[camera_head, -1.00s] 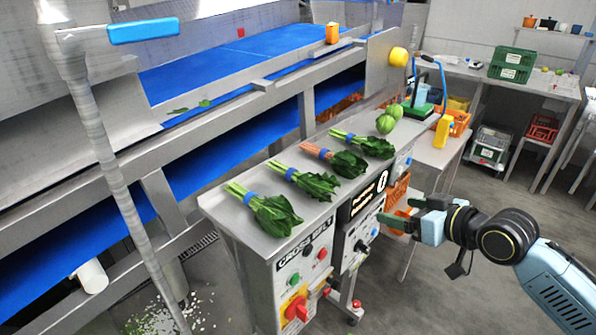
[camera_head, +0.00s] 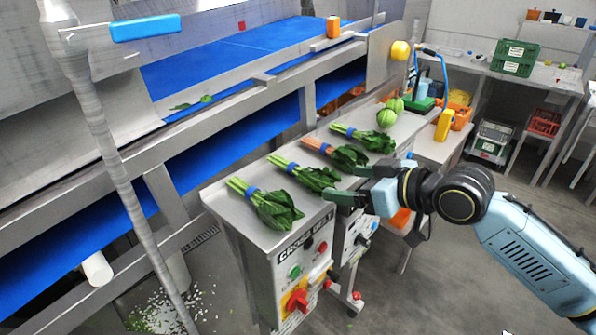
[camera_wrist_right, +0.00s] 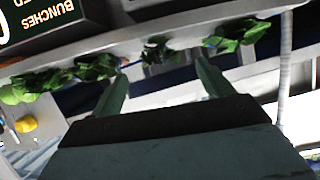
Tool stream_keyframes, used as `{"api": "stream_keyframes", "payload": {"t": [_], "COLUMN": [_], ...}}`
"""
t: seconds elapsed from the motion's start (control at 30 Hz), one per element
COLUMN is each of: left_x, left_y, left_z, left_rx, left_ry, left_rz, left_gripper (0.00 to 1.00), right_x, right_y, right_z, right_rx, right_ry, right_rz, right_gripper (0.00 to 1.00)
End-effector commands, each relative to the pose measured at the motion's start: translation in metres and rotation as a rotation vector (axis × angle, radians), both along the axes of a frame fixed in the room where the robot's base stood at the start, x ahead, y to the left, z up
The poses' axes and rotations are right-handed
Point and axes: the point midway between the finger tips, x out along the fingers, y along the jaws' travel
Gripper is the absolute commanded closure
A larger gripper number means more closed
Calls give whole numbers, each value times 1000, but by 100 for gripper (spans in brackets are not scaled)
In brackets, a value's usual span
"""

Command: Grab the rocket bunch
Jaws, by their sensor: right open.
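Several leafy bunches lie in a row on a steel ledge (camera_head: 232,214). Three have green stems and blue bands: the front one (camera_head: 272,208), the second (camera_head: 315,178) and the farthest (camera_head: 374,142). Another bunch (camera_head: 347,156) has orange-pink stems. I cannot tell which is rocket. My right gripper (camera_head: 340,182) is open and empty at the ledge's right edge, close to the second bunch's leaves. In the right wrist view, the second bunch (camera_wrist_right: 160,50) shows beyond and between the open fingers (camera_wrist_right: 162,70), apart from them. My left gripper is not in view.
Two round green vegetables (camera_head: 387,117) sit at the ledge's far end. A control panel (camera_head: 300,270) with a red switch is below the ledge. A blue conveyor belt (camera_head: 240,55) runs behind.

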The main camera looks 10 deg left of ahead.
Motion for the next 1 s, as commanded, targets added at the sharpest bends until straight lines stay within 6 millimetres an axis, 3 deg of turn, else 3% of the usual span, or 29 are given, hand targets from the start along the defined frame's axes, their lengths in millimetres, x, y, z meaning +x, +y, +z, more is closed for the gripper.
{"api": "stream_keyframes", "payload": {"t": [0.27,0.57,0.9,1.0], "left_x": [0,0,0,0], "left_y": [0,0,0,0], "left_z": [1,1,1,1], "left_rx": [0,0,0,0], "left_ry": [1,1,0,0], "left_rz": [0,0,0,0], "left_gripper": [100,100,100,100], "right_x": [21,24,24,24], "right_y": [30,32,32,32], "right_z": [-15,-17,-17,-16], "right_rx": [2,0,1,1], "right_ry": [1,0,1,-1], "right_rz": [1,0,0,0], "right_gripper": [21,22,67,70]}}
